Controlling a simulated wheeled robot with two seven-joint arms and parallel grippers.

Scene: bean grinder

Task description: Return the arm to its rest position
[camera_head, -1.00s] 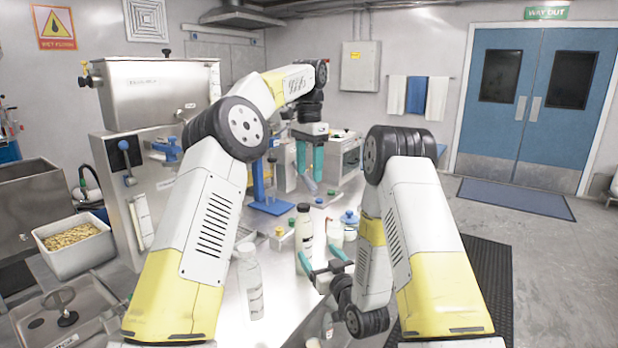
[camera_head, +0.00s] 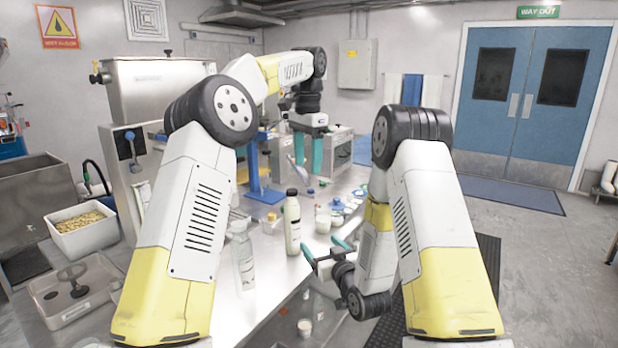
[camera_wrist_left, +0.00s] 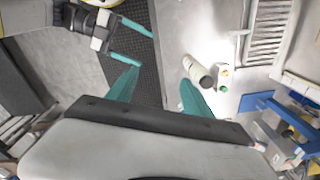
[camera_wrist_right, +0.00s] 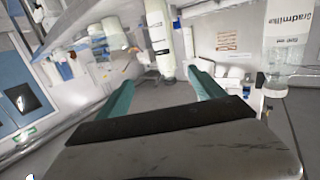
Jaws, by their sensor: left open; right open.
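My left gripper (camera_head: 308,156) is open and empty, its teal fingers pointing down over the far part of the worktable. In the left wrist view it (camera_wrist_left: 157,84) has nothing between its fingers. My right gripper (camera_head: 326,248) is open and empty at the right edge of the table, lower in the picture and just right of a pale bottle with a dark cap (camera_head: 292,224). In the right wrist view its fingers (camera_wrist_right: 162,86) are spread, with a bottle (camera_wrist_right: 160,40) beyond them. I cannot tell the exact gap to it.
A clear bottle (camera_head: 243,258) stands near the table's front. A blue stand (camera_head: 262,178) and small jars (camera_head: 323,219) stand farther back. A white bin of beans (camera_head: 82,232) is at left.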

